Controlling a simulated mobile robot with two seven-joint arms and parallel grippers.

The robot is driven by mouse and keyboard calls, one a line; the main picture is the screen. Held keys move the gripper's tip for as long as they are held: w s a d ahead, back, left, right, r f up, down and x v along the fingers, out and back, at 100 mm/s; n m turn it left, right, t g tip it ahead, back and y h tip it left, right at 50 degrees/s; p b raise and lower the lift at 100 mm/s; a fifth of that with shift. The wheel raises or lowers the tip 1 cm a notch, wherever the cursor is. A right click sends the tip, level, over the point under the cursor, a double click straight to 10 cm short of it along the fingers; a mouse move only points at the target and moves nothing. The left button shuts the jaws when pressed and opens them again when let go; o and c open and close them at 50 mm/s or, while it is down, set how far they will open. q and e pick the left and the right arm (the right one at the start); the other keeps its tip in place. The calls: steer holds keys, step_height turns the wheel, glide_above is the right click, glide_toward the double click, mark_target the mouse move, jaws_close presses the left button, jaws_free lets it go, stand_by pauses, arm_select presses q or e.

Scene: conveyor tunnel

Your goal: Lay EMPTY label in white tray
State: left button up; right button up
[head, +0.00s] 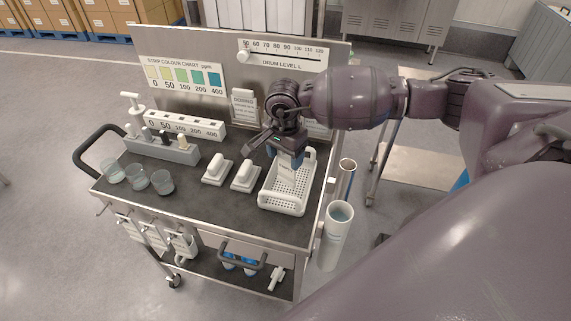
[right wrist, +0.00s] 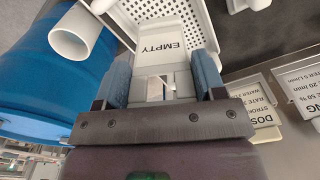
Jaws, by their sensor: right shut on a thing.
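The white tray (head: 283,209) is a perforated basket at the right end of the cart top. My right gripper (head: 291,160) is over its back part, pointing down. In the right wrist view, the right gripper (right wrist: 162,78) is shut on the white EMPTY label (right wrist: 160,42), which sits between the two blue fingers. The tray's perforated wall (right wrist: 197,14) shows behind the label. I cannot tell whether the label touches the tray floor. My left gripper is not in view.
Two white handled blocks (head: 217,171) (head: 245,177) stand left of the tray. Several glass cups (head: 138,176) and a grey rack (head: 165,148) are farther left. White tubes (head: 337,230) hang at the cart's right side. An upright back panel (head: 200,100) stands behind, with a small sign holder (head: 243,104).

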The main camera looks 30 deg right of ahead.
mark_target(286, 179)
step_height(286, 179, down, 3)
steer(key=shift+f, duration=0.4)
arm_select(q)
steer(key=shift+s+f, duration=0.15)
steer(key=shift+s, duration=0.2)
arm_select(e)
steer(key=shift+f, duration=0.15)
steer(key=o, duration=0.9)
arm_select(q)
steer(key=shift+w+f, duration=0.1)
